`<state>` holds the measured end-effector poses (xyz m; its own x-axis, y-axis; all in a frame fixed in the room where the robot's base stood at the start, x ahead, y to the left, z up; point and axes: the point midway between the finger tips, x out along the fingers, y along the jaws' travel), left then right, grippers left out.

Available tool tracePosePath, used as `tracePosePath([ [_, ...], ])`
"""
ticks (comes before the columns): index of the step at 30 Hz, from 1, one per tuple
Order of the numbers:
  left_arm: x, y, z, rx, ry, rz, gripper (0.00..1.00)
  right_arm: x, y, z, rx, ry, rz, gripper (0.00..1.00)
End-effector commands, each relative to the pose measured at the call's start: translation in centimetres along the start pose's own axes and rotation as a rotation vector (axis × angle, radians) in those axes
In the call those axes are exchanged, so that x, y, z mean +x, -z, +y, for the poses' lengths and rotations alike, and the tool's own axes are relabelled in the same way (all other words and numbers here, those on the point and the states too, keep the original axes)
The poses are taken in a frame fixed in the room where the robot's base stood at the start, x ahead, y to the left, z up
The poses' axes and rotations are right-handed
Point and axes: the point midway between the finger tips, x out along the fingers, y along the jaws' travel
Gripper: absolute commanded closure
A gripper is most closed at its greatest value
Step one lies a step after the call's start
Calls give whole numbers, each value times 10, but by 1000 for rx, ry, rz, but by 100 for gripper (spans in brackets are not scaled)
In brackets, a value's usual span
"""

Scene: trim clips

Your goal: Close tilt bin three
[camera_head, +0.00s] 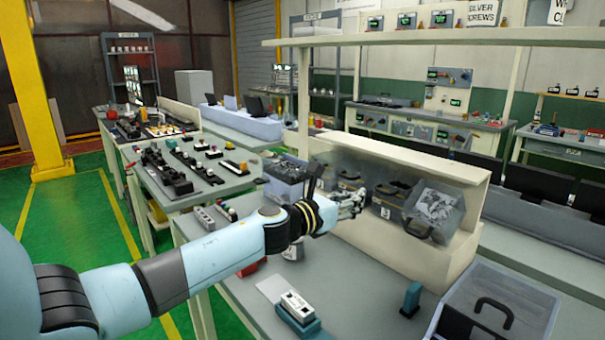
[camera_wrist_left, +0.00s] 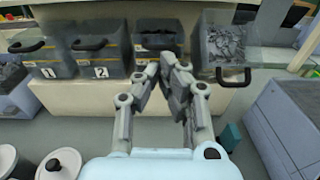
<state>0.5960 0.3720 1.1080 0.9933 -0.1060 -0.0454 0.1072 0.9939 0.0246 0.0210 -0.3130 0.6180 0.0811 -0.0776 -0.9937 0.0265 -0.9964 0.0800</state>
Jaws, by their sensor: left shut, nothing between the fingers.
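Tilt bin three (camera_head: 385,212) is a grey bin with a black handle and a "3" label, in a cream rack (camera_head: 420,262). In the left wrist view it is the third bin (camera_wrist_left: 158,28), its lower front partly hidden by my fingers; I cannot tell exactly how far it is tilted. My left gripper (camera_head: 352,203) is shut and empty, in front of bin three; its fingertips also show in the left wrist view (camera_wrist_left: 173,68). I cannot tell whether they touch the bin. My right gripper is not in view.
Right of bin three, a clear-sided bin (camera_head: 433,210) is tilted out, showing grey parts. Bins one (camera_wrist_left: 48,72) and two (camera_wrist_left: 100,70) stand to the left. A clear lidded box (camera_head: 500,308), teal block (camera_head: 411,298) and small device (camera_head: 297,308) sit on the grey bench.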

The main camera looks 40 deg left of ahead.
Motion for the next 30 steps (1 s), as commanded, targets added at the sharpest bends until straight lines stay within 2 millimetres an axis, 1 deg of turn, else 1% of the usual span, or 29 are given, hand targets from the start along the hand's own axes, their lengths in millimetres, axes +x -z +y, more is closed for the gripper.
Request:
tracePosePath([
  [1, -9, -8, 1, 4, 0, 3, 100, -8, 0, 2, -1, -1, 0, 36],
  [3, -21, -15, 1, 5, 1, 4, 100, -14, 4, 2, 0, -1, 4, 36],
  [7, -47, -32, 1, 5, 2, 4, 100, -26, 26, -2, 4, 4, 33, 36],
  [10, -70, -46, 1, 5, 2, 4, 100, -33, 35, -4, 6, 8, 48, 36],
  [14, -99, -64, 1, 7, 4, 5, 100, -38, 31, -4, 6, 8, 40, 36],
  [18, -126, -78, 1, 6, 5, 5, 100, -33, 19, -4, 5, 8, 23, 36],
  [24, -141, -88, 3, 4, 0, 3, 100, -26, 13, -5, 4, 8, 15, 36],
  [30, -145, -92, 2, 0, 0, 1, 100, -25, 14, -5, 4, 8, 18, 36],
])
